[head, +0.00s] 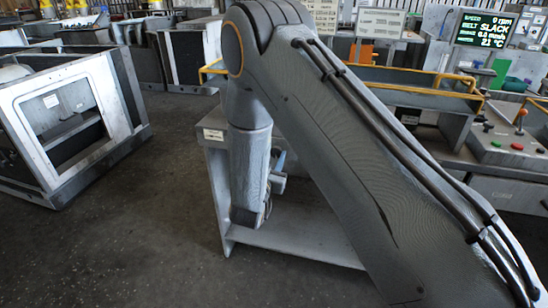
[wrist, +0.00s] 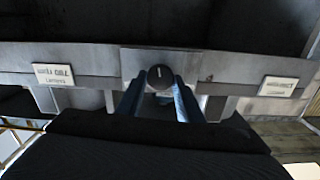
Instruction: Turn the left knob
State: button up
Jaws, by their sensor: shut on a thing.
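A dark round knob (wrist: 160,75) with a short white mark at its top is in the middle of the wrist view. It sits on a grey metal panel (wrist: 115,62). My gripper (wrist: 161,84) has a blue finger on each side of the knob and is shut on it. The mark points nearly straight up. Only this one knob shows here, so I cannot tell from the view whether another is beside it. In the head view my arm hides the knob; a bit of blue finger (head: 280,160) shows beside my wrist.
White labels sit left (wrist: 54,75) and right (wrist: 279,87) of the knob. In the head view a grey stand (head: 290,241) is behind my arm. A console with buttons (head: 513,142) is at right, a framed white cabinet (head: 68,122) at left. The floor between is clear.

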jog(key=m+b, duration=0.1)
jog(key=m, duration=0.2)
jog(key=shift+m+b, duration=0.6)
jog(key=shift+m, duration=1.3)
jog(key=o, duration=1.1)
jog(key=shift+c, duration=0.2)
jog(key=b+v, duration=0.1)
jog(key=v, duration=0.7)
jog(key=shift+d, duration=0.1)
